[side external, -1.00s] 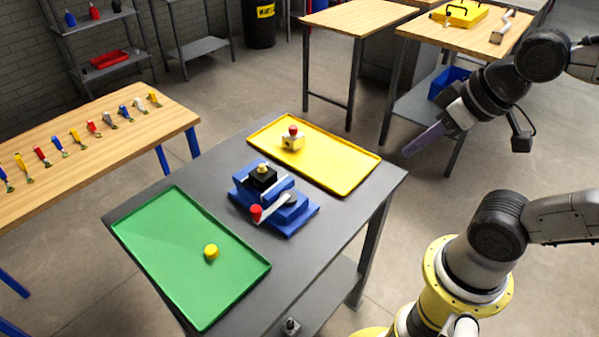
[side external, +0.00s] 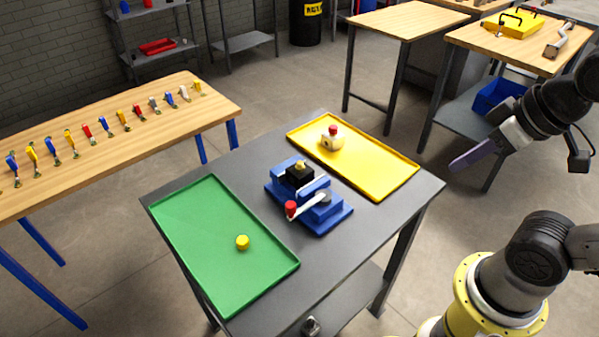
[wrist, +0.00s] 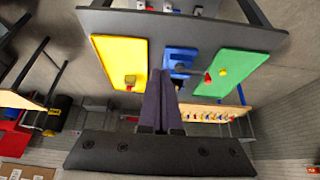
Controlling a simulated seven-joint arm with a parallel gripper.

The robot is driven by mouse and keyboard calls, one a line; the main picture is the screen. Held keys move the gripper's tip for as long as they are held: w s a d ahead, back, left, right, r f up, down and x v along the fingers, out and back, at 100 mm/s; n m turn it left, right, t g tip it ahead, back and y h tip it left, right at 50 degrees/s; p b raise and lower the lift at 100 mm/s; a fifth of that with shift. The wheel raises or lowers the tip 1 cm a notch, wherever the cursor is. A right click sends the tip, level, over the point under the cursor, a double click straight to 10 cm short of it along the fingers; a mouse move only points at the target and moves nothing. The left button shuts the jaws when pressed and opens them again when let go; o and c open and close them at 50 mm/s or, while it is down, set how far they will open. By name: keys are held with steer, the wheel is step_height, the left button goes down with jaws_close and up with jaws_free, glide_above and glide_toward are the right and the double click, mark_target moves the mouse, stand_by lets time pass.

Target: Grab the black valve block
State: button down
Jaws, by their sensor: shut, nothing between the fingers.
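The black valve block (side external: 299,174) sits in the blue vise (side external: 318,204) on the grey table, with a small pale-yellow piece on its top. The vise has a grey handle with a red knob (side external: 291,208). My gripper (side external: 472,156) is up to the right of the table, away from the vise. Its purple fingers are together and empty, as the wrist view (wrist: 159,75) shows. In the wrist view the blue vise (wrist: 180,58) is partly hidden behind the fingers, and I cannot make out the block clearly there.
A yellow tray (side external: 385,178) beside the vise holds a cream block with a red button (side external: 332,138). A green tray (side external: 195,225) on the other side holds a yellow round piece (side external: 242,242). A wooden bench with several coloured tools (side external: 122,119) stands at left.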

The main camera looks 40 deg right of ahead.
stand_by(0.4)
steer(key=shift+c, duration=0.2)
jaws_free()
stand_by(0.3)
